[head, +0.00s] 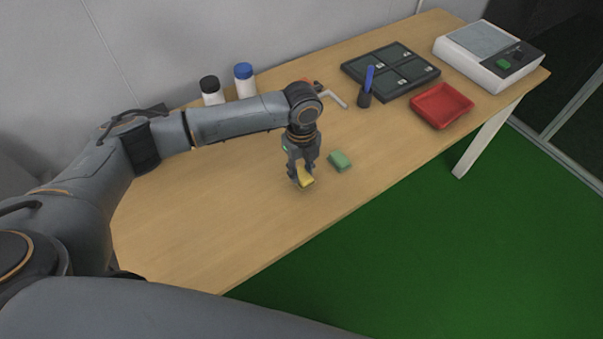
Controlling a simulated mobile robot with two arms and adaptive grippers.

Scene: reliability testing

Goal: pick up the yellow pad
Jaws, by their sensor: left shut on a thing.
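The yellow pad (306,182) is between the fingers of my left gripper (302,180), near the front edge of the wooden table. The gripper points down and is shut on the pad. The fingers hide part of the pad. I cannot tell whether the pad touches the table or is just above it. My right gripper is not in view.
A green pad (340,161) lies just right of the gripper on the table (210,230). A red tray (441,105), a white scale (488,57), a dark divided panel (391,70) and a blue-handled tool in a holder (367,90) stand farther right. Two white bottles (244,80) stand behind my arm.

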